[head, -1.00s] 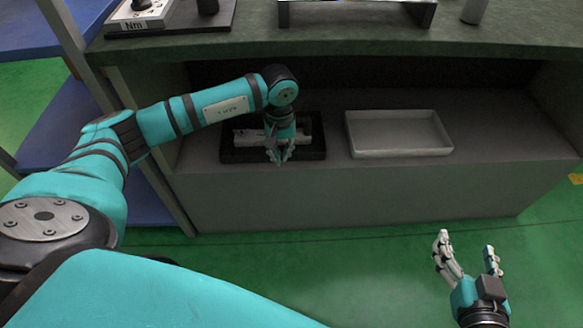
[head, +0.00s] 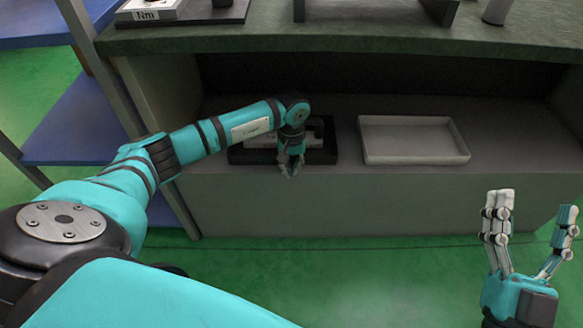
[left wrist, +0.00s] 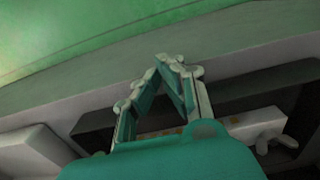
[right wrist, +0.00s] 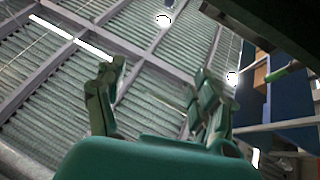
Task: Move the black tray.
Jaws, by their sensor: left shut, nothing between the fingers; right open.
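The black tray (head: 250,156) lies on the shelf under the workbench, with a light grey part in it that my left arm partly hides. My left gripper (head: 291,173) is shut and empty, with its fingertips at the tray's front edge. In the left wrist view the fingers (left wrist: 170,62) meet in a point over the tray's dark rim (left wrist: 93,128); I cannot tell whether they touch it. My right gripper (head: 533,204) is open and empty, fingers up, in front of the cabinet to the right. It also shows open in the right wrist view (right wrist: 170,82).
A pale grey empty tray (head: 415,160) lies on the same shelf, right of the black one, with a gap between. The workbench top (head: 380,40) overhangs the shelf. A blue shelf rack (head: 75,125) stands at the left. Green floor lies in front.

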